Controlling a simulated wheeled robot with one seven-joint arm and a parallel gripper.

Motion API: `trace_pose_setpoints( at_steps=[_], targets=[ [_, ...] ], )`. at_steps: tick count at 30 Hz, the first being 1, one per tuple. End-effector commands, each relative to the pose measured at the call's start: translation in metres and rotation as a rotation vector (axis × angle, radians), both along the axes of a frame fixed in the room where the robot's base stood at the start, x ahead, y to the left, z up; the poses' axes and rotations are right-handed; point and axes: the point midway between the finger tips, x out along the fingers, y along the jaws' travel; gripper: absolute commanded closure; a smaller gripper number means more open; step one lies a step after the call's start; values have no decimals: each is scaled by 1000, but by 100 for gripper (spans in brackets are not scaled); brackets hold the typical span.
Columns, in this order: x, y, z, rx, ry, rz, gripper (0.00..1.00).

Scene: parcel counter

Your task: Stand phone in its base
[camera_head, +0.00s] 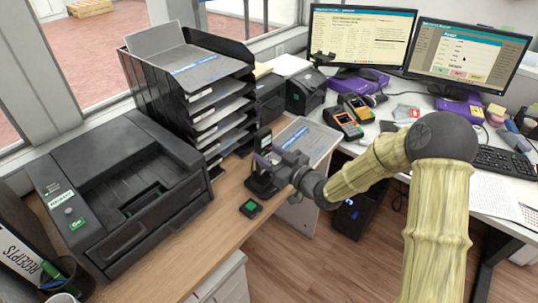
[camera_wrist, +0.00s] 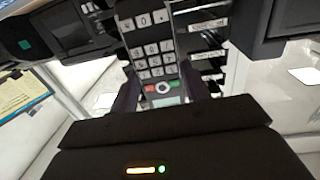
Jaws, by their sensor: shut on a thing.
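The phone (camera_wrist: 153,48) is a dark handset with light keys, a red and a green key and a small screen. It fills the middle of the wrist view, between the two fingers of my gripper (camera_wrist: 163,92). My gripper is shut on it. In the head view my gripper (camera_head: 268,163) is low over the wooden counter, and the upper part of the phone (camera_head: 264,139) shows upright behind it. The black base (camera_head: 261,186) is on the counter just below my gripper. The phone's lower end is hidden, so I cannot tell whether it touches the base.
A small black box with a green face (camera_head: 250,208) lies in front of the base. A large black printer (camera_head: 125,190) and a black tray rack (camera_head: 190,85) stand to the left. Card terminals (camera_head: 345,120) are on the white desk at right.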

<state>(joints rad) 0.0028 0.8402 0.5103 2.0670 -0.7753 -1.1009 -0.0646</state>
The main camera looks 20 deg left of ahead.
Motion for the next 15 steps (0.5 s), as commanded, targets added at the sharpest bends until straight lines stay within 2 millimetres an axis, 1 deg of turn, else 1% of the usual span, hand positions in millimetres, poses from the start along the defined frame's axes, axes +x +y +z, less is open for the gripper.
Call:
trace_pose_setpoints(
  at_steps=[7,15],
  targets=[
    [-2,-4,-1,1,-2,0,85],
    [-2,-5,-1,0,-1,0,85]
  ],
)
